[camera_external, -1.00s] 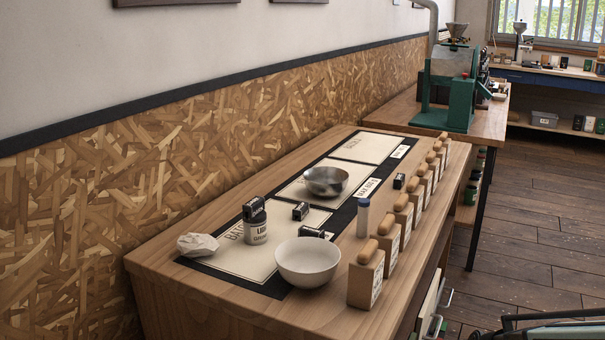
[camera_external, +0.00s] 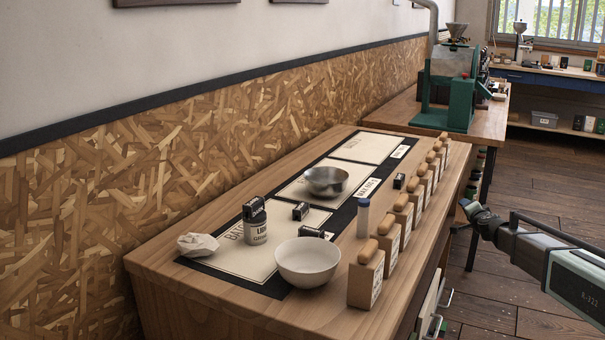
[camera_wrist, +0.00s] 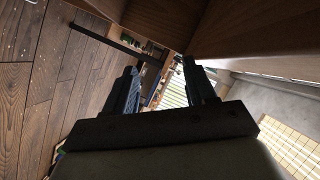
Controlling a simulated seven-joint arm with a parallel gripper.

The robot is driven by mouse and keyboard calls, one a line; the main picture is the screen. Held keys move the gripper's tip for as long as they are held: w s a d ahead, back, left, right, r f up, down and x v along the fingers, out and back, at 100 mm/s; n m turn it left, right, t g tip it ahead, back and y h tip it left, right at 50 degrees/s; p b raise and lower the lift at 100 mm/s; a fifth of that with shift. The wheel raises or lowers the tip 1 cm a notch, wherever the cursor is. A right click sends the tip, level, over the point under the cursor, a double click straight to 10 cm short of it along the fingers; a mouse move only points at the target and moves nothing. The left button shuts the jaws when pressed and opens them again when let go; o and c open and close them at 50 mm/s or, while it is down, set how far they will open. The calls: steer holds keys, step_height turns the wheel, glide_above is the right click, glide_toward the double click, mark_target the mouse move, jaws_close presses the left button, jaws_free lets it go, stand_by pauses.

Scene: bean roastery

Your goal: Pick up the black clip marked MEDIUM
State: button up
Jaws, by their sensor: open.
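Several small black clips show in the external view; I cannot read which is marked MEDIUM. One black clip (camera_external: 255,206) sits on top of a labelled jar (camera_external: 256,229). Another black clip (camera_external: 301,211) lies on the pale mat area. A third black clip (camera_external: 312,232) is partly hidden behind the white bowl. One more black clip (camera_external: 399,181) is farther back, near the row of wooden blocks. My gripper (camera_external: 470,209) is right of the bench, apart from all the clips. In the wrist view my gripper (camera_wrist: 163,82) is open and empty; no clip shows there.
A white bowl (camera_external: 307,267), a metal bowl (camera_external: 326,185), crumpled paper (camera_external: 198,243) and a blue-topped cylinder (camera_external: 363,218) stand on the wooden bench (camera_external: 225,310). Wooden blocks with rounded tops (camera_external: 366,279) line its right edge. The floor (camera_external: 540,185) right of the bench is open.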

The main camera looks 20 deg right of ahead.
steer(key=w+d+r+n+t, duration=0.1)
steer(key=w+d+r, duration=0.15)
steer(key=r, duration=0.75)
steer(key=w+d+r+t, duration=0.1)
steer(key=w+r+t, duration=0.15)
steer(key=r, duration=0.75)
steer(key=w+a+r+n+y, duration=0.2)
steer(key=a+r+n+y, duration=0.3)
steer(key=a+r, duration=0.45)
steer(key=s+a+n+g+y, duration=0.1)
steer(key=a+n+g+y, duration=0.4)
steer(key=a, duration=1.3)
steer(key=n+g+h, duration=0.2)
steer(key=n+g, duration=0.8)
steer(key=n, duration=0.3)
glide_above(311, 230)
steer(key=s+d, duration=0.4)
step_height(311, 230, down, 4)
steer(key=shift+t, duration=0.25)
steer(key=shift+a+x, duration=0.2)
steer(key=shift+x, duration=6.2)
